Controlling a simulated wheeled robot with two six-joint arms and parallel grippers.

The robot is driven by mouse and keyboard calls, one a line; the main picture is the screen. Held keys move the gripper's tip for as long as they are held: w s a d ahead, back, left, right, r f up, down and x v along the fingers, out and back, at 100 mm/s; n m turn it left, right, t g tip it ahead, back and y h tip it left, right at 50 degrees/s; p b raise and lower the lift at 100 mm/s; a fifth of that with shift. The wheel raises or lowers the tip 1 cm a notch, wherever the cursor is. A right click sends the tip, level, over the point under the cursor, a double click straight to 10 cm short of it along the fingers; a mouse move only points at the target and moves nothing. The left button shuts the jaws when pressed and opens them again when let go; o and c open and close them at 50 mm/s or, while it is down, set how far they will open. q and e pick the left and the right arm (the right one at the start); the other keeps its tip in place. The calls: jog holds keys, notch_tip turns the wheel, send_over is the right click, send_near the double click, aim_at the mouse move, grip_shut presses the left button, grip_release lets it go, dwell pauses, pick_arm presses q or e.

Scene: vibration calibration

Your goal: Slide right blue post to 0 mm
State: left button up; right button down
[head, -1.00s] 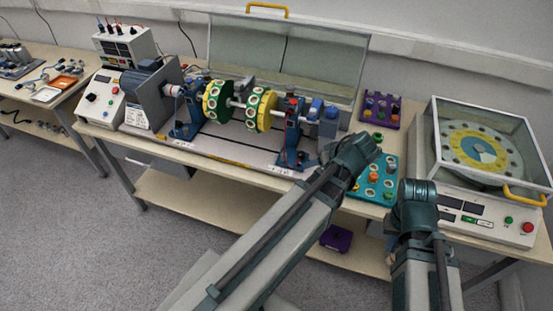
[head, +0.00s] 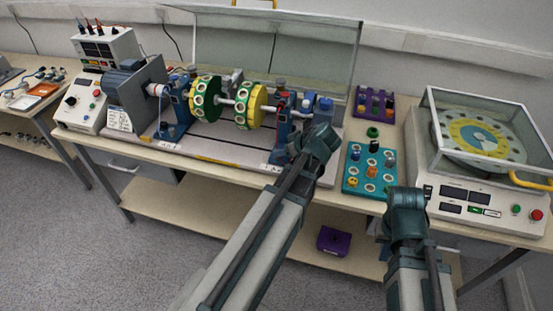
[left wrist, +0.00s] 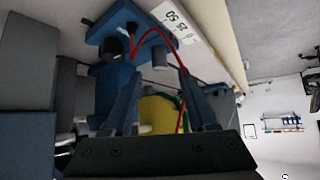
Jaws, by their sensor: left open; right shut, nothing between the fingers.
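The right blue post (head: 283,128) stands upright on the rail of the rotor rig, right of the yellow-green disc (head: 250,106). In the left wrist view the blue post (left wrist: 117,85) is close, with a red wire looping over it. My left gripper (left wrist: 159,72) is open, its fingers close to the post; I cannot tell whether they touch it. In the head view the left wrist hides those fingers. A white scale strip (left wrist: 177,20) reads 25 and 50 beside the post's base. My right gripper (head: 386,243) is shut and empty, low by the bench's front edge.
The left blue post (head: 173,115) stands by the motor (head: 143,85). A teal tray (head: 353,181) with coloured pieces and a purple tray (head: 361,108) lie right of the rig. A covered turntable machine (head: 470,185) fills the bench's right end. A clear guard (head: 320,60) stands behind.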

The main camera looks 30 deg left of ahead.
pick_arm(q)
jog(key=b+x, duration=0.2)
jog(key=x, duration=0.3)
grip_shut()
dwell(0.3)
dwell(1.1)
